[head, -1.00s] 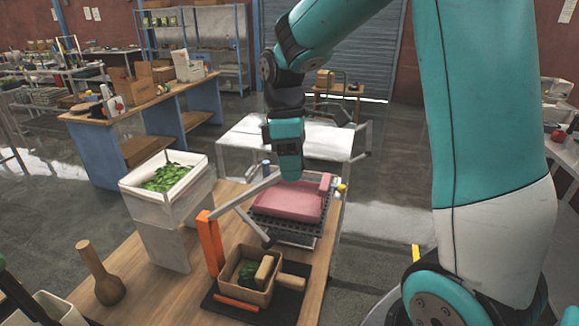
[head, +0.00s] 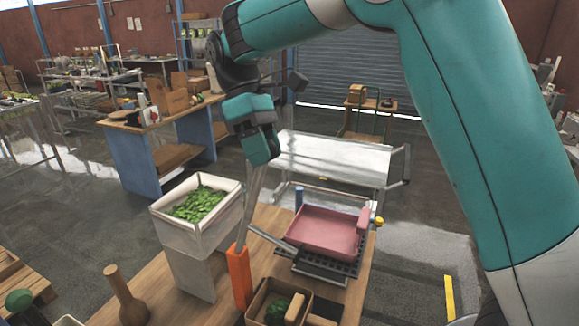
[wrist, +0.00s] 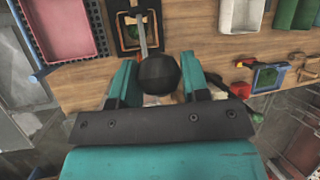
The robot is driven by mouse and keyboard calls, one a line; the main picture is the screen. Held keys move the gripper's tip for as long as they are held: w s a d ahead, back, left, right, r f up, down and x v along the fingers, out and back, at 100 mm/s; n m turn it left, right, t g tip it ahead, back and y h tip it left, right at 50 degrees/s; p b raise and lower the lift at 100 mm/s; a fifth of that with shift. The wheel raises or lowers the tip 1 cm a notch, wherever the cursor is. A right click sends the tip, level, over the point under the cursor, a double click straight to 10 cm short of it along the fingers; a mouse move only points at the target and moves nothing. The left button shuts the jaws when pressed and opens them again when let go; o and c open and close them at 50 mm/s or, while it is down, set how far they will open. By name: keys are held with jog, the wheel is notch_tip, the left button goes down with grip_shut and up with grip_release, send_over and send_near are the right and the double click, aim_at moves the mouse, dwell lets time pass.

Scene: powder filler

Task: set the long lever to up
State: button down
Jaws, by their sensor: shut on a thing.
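The long lever (head: 255,192) is a grey bar rising steeply from an orange post (head: 239,275) on the wooden table, tilted slightly right of vertical in the head view. My gripper (head: 260,160) is at its upper end, shut on it. In the wrist view, a round black knob (wrist: 158,74) on the end of the grey bar sits between the two teal fingers of my gripper (wrist: 161,84). In the head view the gripper hides this knob. A second, shorter grey bar (head: 268,237) slopes down to the right near the post.
A white bin of green leaves (head: 157,222) stands left of the post on a white stand. A pink tray (head: 325,232) on a dark rack lies to the right. A cardboard box (head: 258,301) is in front, and a wooden pestle-like object (head: 128,298) stands front left.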

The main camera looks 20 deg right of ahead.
jog(key=shift+w+a+r+b, duration=0.15)
jog(key=shift+w+a+b, duration=0.25)
jog(key=shift+w+b, duration=0.15)
jog(key=c, duration=0.6)
grip_release()
jog(key=shift+a, duration=0.1)
jog(key=shift+c, duration=0.2)
jog(key=p+v, duration=0.5)
jog(key=v, duration=0.2)
jog(key=shift+r, duration=0.2)
